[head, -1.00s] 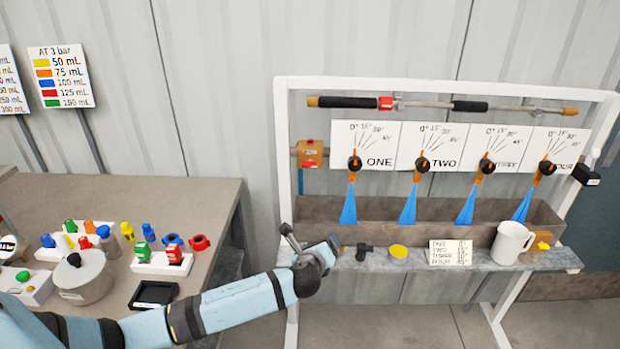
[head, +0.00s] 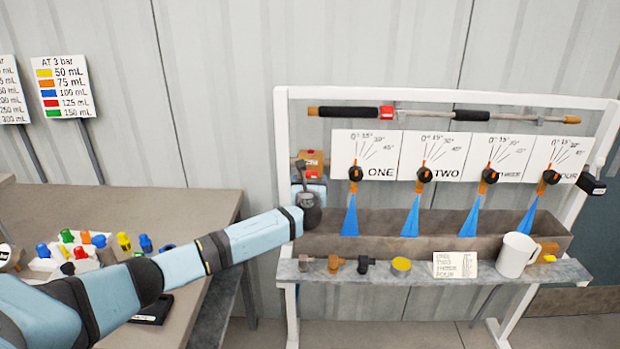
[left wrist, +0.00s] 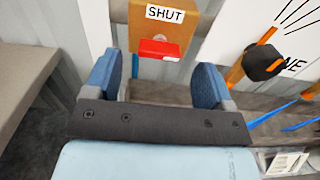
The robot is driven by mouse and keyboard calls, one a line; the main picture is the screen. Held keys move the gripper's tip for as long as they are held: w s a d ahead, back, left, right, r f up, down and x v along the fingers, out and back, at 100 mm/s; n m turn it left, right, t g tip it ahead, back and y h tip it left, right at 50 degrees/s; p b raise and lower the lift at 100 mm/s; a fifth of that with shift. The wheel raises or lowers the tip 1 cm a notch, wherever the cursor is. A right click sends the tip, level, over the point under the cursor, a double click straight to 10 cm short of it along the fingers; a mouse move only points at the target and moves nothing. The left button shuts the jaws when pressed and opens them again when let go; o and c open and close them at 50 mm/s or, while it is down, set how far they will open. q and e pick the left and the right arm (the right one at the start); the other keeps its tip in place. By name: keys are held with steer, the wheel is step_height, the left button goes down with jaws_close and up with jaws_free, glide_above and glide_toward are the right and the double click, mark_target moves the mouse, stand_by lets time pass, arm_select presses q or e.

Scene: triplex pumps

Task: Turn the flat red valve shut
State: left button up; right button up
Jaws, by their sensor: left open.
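The flat red valve (left wrist: 159,49) is a small red piece on the front of an orange-brown block (left wrist: 158,25) with a SHUT label above it. In the head view this block (head: 312,160) is fixed at the left of the white frame, partly hidden by my left gripper (head: 312,188). In the left wrist view my left gripper (left wrist: 158,72) is open. Its two blue fingers are apart with nothing between them, and the red valve shows just beyond and above the gap. I see no contact with it. My right gripper is not in view.
The ONE dial with its black knob (left wrist: 264,62) is close on the right of the block. A trough (head: 400,243) runs below the dials. The shelf (head: 370,277) holds fittings, a yellow disc and a white jug (head: 515,256). A side table (head: 200,205) is on the left.

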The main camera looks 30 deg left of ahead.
mark_target(310, 176)
arm_select(q)
steer(key=shift+x, duration=1.65)
steer(key=c, duration=0.9)
steer(key=shift+c, duration=0.2)
